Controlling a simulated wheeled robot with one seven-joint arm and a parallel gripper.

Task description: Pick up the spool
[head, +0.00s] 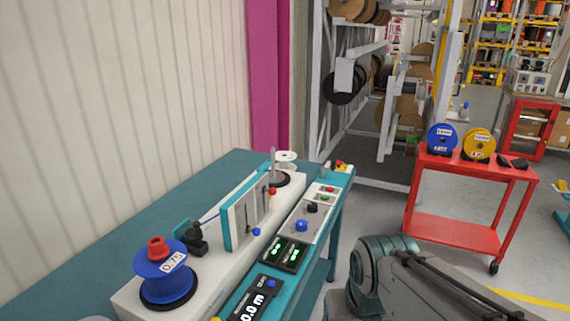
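A blue spool (163,270) with a white label and a red knob on top sits upright on a black base at the near left end of the winding machine (125,300). A small white spool (286,160) sits at the machine's far end beside a metal post. A second blue spool (441,139) and a yellow spool (479,145) stand on edge on the red cart (470,177) at the right. I cannot tell which spool is meant. My arm shows at the lower right. My gripper is out of view.
The teal bench (210,183) runs along the pale wall and carries the machine, a control panel (303,226) and green displays. A dark object (513,162) lies on the cart. A rack with large reels (400,110) stands behind.

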